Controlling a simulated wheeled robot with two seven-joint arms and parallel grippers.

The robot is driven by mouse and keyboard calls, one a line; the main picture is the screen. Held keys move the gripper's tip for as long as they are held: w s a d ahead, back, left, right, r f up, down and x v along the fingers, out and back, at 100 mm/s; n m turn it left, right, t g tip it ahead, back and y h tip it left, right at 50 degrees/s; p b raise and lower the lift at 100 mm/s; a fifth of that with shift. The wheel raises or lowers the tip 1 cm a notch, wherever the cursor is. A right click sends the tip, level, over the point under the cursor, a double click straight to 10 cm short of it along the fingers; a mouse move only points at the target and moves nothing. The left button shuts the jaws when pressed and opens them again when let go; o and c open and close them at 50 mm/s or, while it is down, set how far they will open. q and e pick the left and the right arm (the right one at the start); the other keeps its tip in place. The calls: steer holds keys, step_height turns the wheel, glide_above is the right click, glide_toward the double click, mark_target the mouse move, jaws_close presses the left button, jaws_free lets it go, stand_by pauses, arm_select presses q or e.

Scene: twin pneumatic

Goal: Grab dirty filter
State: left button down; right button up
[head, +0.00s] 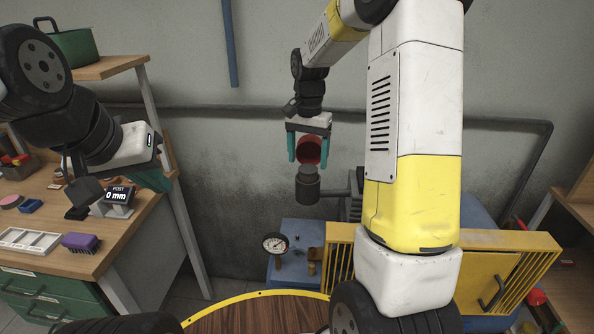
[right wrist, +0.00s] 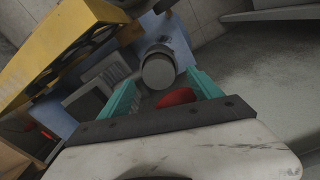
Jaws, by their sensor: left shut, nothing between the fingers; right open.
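My right gripper (head: 308,160) is open in the head view, with its teal fingers pointing down on either side of a red round part (head: 310,150). This part has a dark face and sits above a dark grey canister (head: 308,190); I cannot tell for sure whether it is the dirty filter. In the right wrist view, the red part (right wrist: 177,97) shows between the open fingers (right wrist: 165,85), with the grey canister (right wrist: 158,70) beyond it. My left gripper (head: 152,180) is shut at the left bench, partly hidden behind its wrist.
A blue and yellow machine (head: 500,275) with a pressure gauge (head: 275,243) stands below the canister. A round wooden table (head: 260,315) is in front.

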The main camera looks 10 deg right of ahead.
mark_target(308, 168)
step_height(308, 168, down, 3)
steer(key=shift+d+f, duration=0.15)
steer(key=shift+f, duration=0.05)
steer(key=shift+c, duration=0.2)
steer(key=c, duration=1.4)
steer(key=shift+c, duration=0.2)
steer(key=shift+r, duration=0.15)
